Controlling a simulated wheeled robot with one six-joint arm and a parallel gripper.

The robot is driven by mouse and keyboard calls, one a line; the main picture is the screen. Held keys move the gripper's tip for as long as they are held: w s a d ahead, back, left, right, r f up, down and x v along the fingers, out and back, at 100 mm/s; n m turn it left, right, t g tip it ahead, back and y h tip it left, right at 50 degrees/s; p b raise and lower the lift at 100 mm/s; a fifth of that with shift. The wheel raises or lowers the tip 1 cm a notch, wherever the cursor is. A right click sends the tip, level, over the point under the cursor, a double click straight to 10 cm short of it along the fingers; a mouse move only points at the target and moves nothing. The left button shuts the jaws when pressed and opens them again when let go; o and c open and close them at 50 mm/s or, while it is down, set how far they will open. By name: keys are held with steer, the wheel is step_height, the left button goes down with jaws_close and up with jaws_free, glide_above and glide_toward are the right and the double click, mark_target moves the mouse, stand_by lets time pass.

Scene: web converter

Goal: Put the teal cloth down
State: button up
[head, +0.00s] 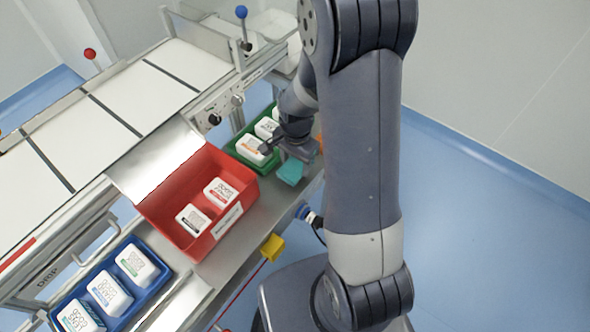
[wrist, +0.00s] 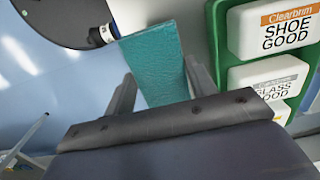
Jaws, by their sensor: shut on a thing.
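The teal cloth (wrist: 158,62) is a flat folded piece held between the two fingers of my gripper (wrist: 160,88) in the wrist view. In the head view, the cloth (head: 290,172) hangs just below my gripper (head: 292,155), close to the front edge of the metal counter (head: 238,228). My gripper is shut on it, beside the green tray. I cannot tell whether the cloth touches the counter. My arm hides part of the counter to the right.
A green tray (head: 236,146) holds white packs, with a pack labelled SHOE GOOD (wrist: 275,30) nearest. A red bin (head: 165,207) with two packs and a blue tray (head: 152,291) with several stand to the left. A yellow block (head: 272,247) sits at the counter's front edge.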

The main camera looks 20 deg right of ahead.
mark_target(295, 165)
steer(key=shift+f, duration=2.05)
steer(key=shift+f+b, duration=0.2)
steer(key=shift+b, duration=0.1)
steer(key=o, duration=0.9)
steer(key=shift+r, duration=0.1)
step_height(295, 165, up, 12)
steer(key=shift+r+p, duration=0.15)
steer(key=shift+p, duration=0.5)
